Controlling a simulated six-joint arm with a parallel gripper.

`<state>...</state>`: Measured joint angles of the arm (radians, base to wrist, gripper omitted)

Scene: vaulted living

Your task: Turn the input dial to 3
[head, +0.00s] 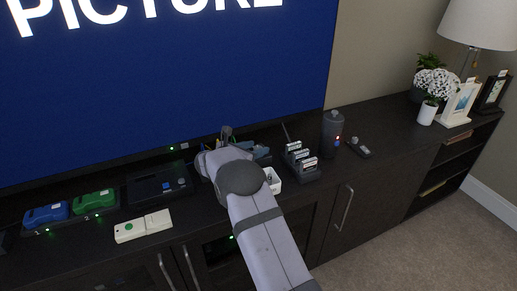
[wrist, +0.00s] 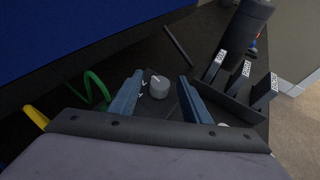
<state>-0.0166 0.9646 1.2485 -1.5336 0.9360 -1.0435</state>
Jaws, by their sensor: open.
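The dial is a short grey round knob (wrist: 159,88) on a dark surface in the wrist view. A small light line shows on its top, and small white marks lie to its left. I cannot read the numbers, so its setting is unclear. My gripper (wrist: 160,79) is open, with one blue finger on each side of the knob. A gap shows between the knob and each finger; I cannot tell their difference in height. In the head view my arm (head: 262,235) covers the place where the knob is.
A rack of labelled cards (head: 301,163) and a dark cylinder (head: 332,134) stand right of my gripper. A green loop (wrist: 92,88) and a yellow piece (wrist: 36,117) lie left in the wrist view. The large screen (head: 165,75) rises behind. A dark box (head: 158,188) stands left.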

